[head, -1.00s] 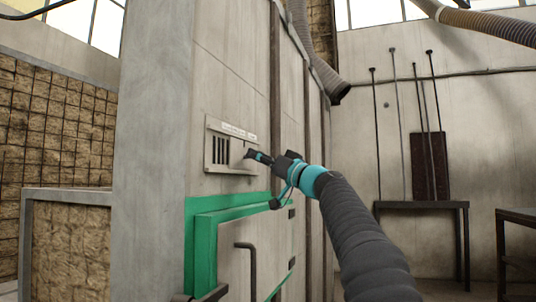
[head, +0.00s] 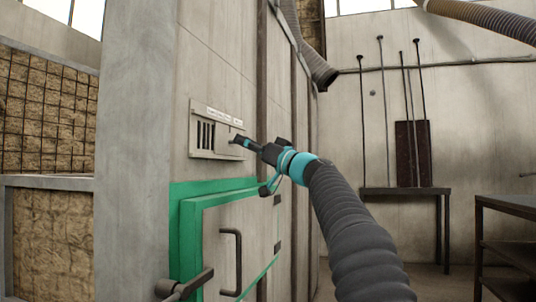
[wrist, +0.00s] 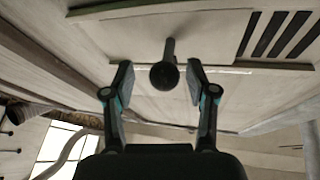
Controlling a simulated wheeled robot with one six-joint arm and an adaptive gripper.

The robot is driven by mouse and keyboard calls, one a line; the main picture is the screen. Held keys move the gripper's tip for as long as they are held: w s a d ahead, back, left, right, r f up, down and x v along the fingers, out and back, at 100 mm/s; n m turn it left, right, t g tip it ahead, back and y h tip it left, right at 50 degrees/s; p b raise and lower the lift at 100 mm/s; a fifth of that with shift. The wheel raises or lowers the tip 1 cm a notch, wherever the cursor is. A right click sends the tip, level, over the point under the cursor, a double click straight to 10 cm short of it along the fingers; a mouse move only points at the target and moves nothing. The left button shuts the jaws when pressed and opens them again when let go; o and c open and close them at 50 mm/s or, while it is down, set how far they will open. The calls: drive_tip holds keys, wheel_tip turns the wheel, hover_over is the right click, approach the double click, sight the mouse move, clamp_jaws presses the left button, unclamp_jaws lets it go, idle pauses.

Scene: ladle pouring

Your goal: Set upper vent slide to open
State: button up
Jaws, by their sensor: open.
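The upper vent (head: 193,152) is a pale metal frame on the wall above the green-edged door. Dark slots (head: 206,134) show in its left half, and a plain slide plate (head: 223,134) covers the right half. In the wrist view the slots (wrist: 280,35) are at the upper right. A dark round knob (wrist: 164,75) on a short stem sticks out from the plate. My gripper (wrist: 158,82) is open, with one finger on each side of the knob and a visible gap to each. In the head view my gripper (head: 239,141) is at the vent's right part.
Below the vent is a green-framed door (head: 190,235) with a dark bar handle (head: 237,262) and a latch lever (head: 185,285). A hanging hose (head: 318,68) is above right. A dark table (head: 405,191) with rods stands at the back right. Open floor lies between.

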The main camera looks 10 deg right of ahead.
drive_tip(key=v, duration=1)
drive_tip(key=shift+s+d+f, duration=0.2)
drive_tip(key=shift+s+d, duration=0.05)
